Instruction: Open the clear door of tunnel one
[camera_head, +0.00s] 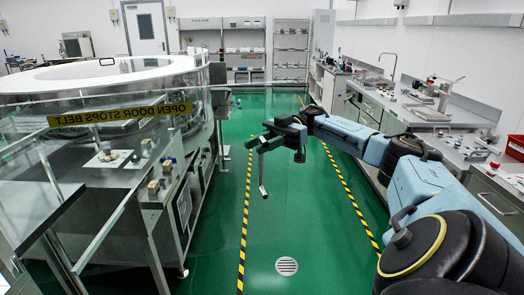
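The rotary washer (95,75) fills the left of the head view, with a round white top. A clear panel (95,150) with metal edges stands at its near side and bears a yellow label (120,114) about the door stopping the belt. I cannot tell which tunnel this panel belongs to, or whether it is fully shut. My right gripper (257,168) is over the green aisle, right of the washer and apart from it. Its two fingers are spread and nothing is between them. My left gripper is not in view.
The green floor (295,225) between yellow-black stripes is clear, with a round drain (286,266). A steel counter (415,115) with a sink and small items runs along the right. Shelves (290,50) and a white door (146,28) are at the back.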

